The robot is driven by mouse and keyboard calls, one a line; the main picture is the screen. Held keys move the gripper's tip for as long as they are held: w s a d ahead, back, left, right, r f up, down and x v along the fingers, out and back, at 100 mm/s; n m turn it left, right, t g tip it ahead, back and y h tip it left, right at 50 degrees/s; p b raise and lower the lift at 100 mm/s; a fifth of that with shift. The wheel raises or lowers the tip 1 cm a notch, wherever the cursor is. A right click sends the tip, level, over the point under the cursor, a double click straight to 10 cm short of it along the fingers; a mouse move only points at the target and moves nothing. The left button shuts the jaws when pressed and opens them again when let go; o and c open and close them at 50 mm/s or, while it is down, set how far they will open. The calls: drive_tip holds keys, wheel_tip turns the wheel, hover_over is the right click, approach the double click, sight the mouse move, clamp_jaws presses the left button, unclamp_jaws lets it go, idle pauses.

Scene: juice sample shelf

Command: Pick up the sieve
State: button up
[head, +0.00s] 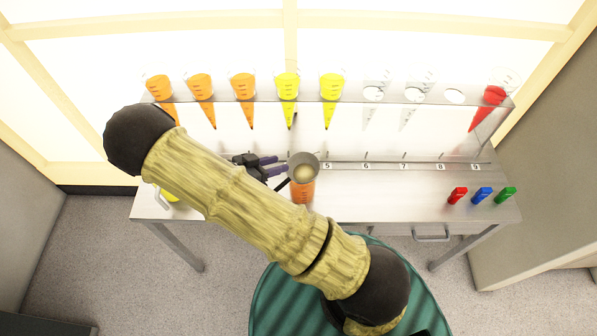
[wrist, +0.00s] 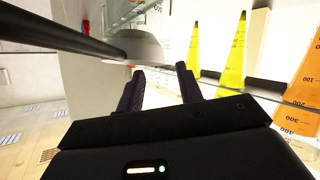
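The sieve (head: 304,168) is a grey round bowl with a dark handle that points down and left in the head view. It appears to sit over an orange-filled beaker (head: 302,191) on the metal table. In the wrist view the sieve's bowl (wrist: 146,47) is near the top centre, and its dark handle runs to the upper left. My gripper (head: 275,166) has purple fingers and is just left of the bowl. In the wrist view my gripper (wrist: 161,72) has its fingers apart with nothing between them. The handle is outside the fingers, to their left.
A rack (head: 400,103) behind holds orange, yellow, clear and red cones. Red (head: 458,195), blue (head: 482,195) and green (head: 506,195) small items lie at the table's right. The table (head: 385,195) between them and the beaker is clear. My arm hides part of the table's left.

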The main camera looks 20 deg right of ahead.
drive_tip(key=shift+p+x, duration=0.8)
drive_tip(key=shift+x, duration=1.8)
drive_tip(key=shift+a, duration=0.1)
drive_tip(key=shift+c, duration=0.3)
clamp_jaws()
